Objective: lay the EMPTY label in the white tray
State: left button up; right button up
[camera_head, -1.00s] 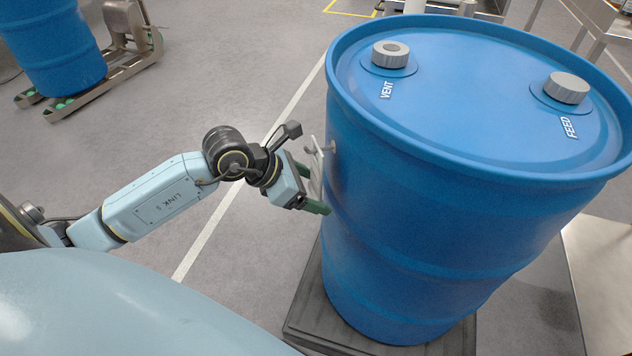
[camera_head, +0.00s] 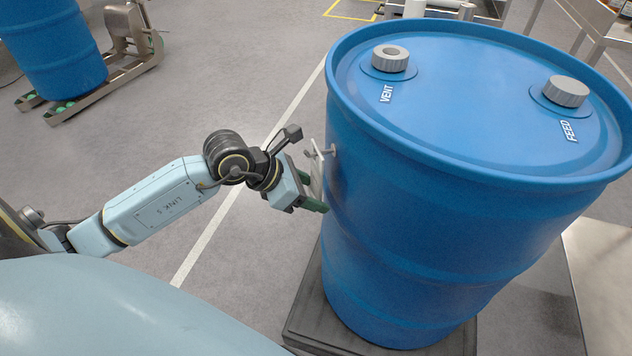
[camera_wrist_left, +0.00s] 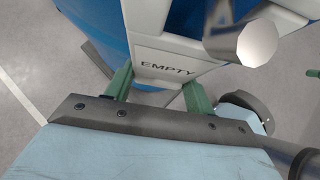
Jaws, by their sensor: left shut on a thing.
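The EMPTY label (camera_wrist_left: 168,68) is a pale plate with dark lettering, between my left gripper's green fingers in the left wrist view. In the head view it shows nearly edge-on as a thin pale plate (camera_head: 316,176) close to the blue drum's side. My left gripper (camera_head: 314,200) is shut on the label, beside the drum's left wall. A metal peg (camera_head: 327,151) stands out from the drum at the label's top; I cannot tell whether the label still hangs on it. No white tray can be made out in these views. My right gripper is out of view.
The large blue drum (camera_head: 430,240), with VENT and FEED caps on top, stands on a dark base (camera_head: 312,318). A pale metal surface (camera_head: 600,265) lies to its right. Another blue drum (camera_head: 55,50) stands on a metal cart at the far left. Grey floor between is clear.

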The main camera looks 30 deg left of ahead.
pick_arm(q)
jog(key=c, duration=0.4)
jog(key=shift+r+p, duration=0.75)
jog(key=shift+r, duration=0.15)
jog(key=shift+s+a+f, duration=0.1)
jog(key=shift+s+a, duration=0.7)
jog(key=shift+s, duration=0.15)
jog(key=shift+s+a, duration=1.25)
jog(key=shift+s, duration=0.3)
